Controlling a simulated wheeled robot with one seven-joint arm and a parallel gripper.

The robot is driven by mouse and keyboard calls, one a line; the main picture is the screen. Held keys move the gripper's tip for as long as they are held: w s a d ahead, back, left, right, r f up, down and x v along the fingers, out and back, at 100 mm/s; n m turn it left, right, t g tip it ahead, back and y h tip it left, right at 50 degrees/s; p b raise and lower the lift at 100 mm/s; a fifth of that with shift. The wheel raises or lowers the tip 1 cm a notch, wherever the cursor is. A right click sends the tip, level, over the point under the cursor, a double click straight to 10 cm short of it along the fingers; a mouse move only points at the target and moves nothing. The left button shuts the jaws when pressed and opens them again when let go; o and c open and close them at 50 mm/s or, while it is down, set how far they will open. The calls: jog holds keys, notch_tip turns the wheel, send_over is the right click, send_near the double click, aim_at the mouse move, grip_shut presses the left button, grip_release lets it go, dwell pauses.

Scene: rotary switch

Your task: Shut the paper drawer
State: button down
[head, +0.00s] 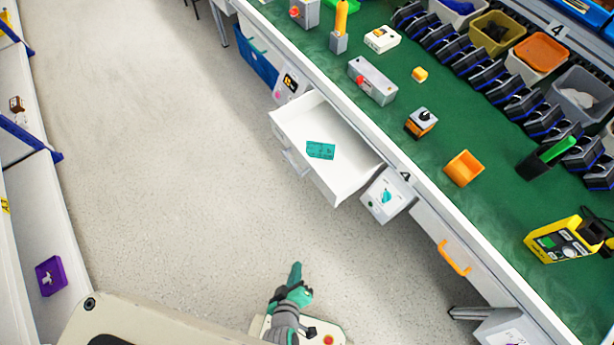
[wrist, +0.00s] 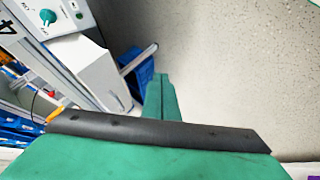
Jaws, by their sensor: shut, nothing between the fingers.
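The paper drawer (head: 350,180) is white and stands pulled out from under the green-topped workbench. A teal packet (head: 320,149) lies inside it. The drawer's handle (head: 293,163) is on its front face, on the left. My gripper (head: 296,268) is green and shut, with nothing between its fingers. It is over the floor, below the drawer in the head view and apart from it. In the wrist view, the shut fingers (wrist: 161,92) point away from me, and the white side of the drawer (wrist: 98,72) is to their left.
A grey box with a teal rotary knob (head: 386,197) hangs under the bench beside the drawer. An orange handle (head: 454,258) is on the bench front further right. A blue bin (head: 257,62) is beyond the drawer. A shelf (head: 40,240) stands at the left; the floor between is clear.

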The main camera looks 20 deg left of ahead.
jog(key=w+a+f+n+g+h, duration=0.2)
jog(key=w+f+n, duration=0.2)
jog(key=f+n, duration=0.4)
jog(key=n+t+h, duration=0.6)
jog(key=n+h, duration=0.3)
jog(key=h, duration=0.2)
send_near(317, 173)
jog(key=x, duration=0.6)
jog(key=shift+w+d+f, duration=0.1)
jog(key=shift+d, duration=0.15)
jog(key=shift+y, duration=0.4)
